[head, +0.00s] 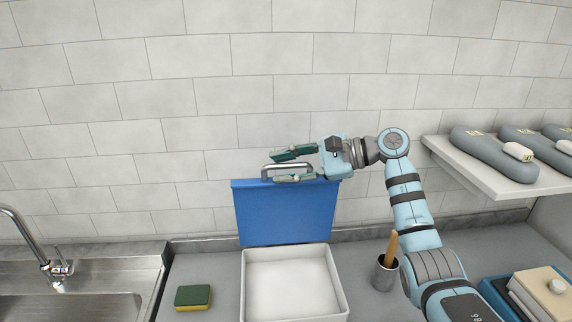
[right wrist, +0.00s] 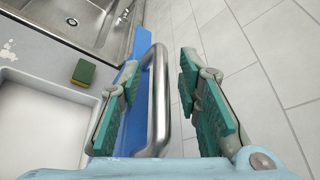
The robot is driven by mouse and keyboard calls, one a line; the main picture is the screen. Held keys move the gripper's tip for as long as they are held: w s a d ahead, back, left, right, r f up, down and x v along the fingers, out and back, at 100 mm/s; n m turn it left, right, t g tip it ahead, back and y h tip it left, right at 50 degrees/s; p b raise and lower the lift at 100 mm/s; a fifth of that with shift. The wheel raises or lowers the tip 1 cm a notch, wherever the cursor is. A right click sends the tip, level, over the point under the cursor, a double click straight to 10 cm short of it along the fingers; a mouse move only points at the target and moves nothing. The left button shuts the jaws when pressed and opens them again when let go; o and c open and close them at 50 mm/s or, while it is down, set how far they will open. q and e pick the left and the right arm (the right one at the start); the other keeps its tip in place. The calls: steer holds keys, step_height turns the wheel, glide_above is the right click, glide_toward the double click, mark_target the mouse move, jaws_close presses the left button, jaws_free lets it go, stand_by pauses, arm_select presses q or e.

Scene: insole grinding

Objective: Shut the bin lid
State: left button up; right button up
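The white bin (head: 246,290) stands on the counter with its blue lid (head: 285,215) raised upright at the back. A metal bar handle (head: 287,167) is on the lid's top edge. My right gripper (head: 292,167) is at the handle, its green-padded fingers open, one on either side of it. In the right wrist view the handle (right wrist: 158,100) lies between the spread fingers, with a gap to the right finger; whether the left finger touches it I cannot tell. The blue lid (right wrist: 130,110) also shows there. My left gripper is not in view.
A green and yellow sponge (head: 193,297) lies left of the bin, beside the sink (head: 90,285). A metal cup (head: 384,273) with a wooden handle stands to the right. A shelf (head: 495,180) holds grey insole-like pieces. Stacked blocks (head: 540,290) lie at lower right.

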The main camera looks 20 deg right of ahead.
steer(key=shift+s, duration=0.15)
steer(key=shift+c, duration=1.3)
steer(key=shift+w+a, duration=0.1)
steer(key=shift+w, duration=0.1)
jaws_close()
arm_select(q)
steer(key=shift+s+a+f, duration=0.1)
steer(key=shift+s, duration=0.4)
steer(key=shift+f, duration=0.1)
arm_select(e)
steer(key=shift+s+f, duration=0.1)
